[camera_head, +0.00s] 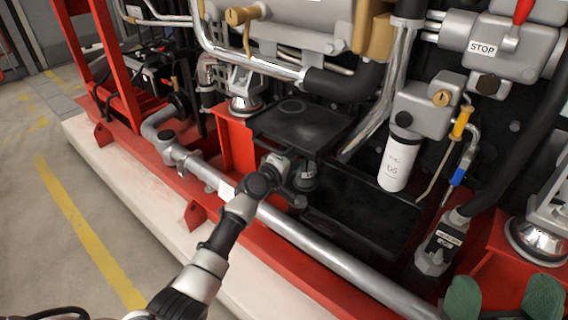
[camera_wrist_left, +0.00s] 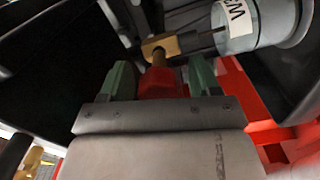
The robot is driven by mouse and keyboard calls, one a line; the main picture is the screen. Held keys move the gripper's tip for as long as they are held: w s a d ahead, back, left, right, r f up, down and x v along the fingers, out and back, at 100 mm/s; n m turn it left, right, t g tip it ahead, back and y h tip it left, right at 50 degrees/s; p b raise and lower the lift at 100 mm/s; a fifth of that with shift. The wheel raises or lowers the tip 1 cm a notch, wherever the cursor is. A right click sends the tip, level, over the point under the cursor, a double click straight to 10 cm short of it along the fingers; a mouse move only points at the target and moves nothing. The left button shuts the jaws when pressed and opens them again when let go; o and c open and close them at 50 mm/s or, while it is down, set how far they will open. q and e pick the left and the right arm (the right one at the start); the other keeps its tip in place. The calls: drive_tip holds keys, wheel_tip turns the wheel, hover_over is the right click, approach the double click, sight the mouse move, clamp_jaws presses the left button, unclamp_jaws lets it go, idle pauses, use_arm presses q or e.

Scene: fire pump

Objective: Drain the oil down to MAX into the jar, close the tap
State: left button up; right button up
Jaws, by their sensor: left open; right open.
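In the left wrist view, a brass tap (camera_wrist_left: 160,46) with a red handle (camera_wrist_left: 158,84) sits between the two green fingers of my left gripper (camera_wrist_left: 160,80). The fingers stand apart on either side of the handle. A grey cylindrical vessel (camera_wrist_left: 280,35) with a white label lies just beyond the right finger; it may be the jar. In the head view my left arm reaches into the machine's middle, and its fingertips are hard to make out. My right gripper (camera_head: 503,300) is open and empty at the bottom right. The oil level and MAX mark cannot be made out.
A black tray (camera_head: 375,232) lies under the engine. A grey pipe (camera_head: 325,252) and the red frame (camera_head: 160,160) run along the front. A white filter (camera_head: 396,160) hangs at the right, near a yellow-handled lever (camera_head: 462,122). The floor at left is clear.

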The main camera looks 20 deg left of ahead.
use_arm(q)
drive_tip(key=p+v, duration=0.2)
drive_tip(key=v, duration=0.8)
drive_tip(key=shift+s, duration=0.2)
use_arm(e)
drive_tip(key=w+f+g+h, duration=0.2)
drive_tip(key=w+f+g, duration=0.3)
drive_tip(key=w+g, duration=0.1)
drive_tip(key=shift+a+g, duration=0.25)
drive_tip(key=shift+g, duration=0.25)
use_arm(q)
drive_tip(key=shift+a, duration=0.1)
idle(4.7)
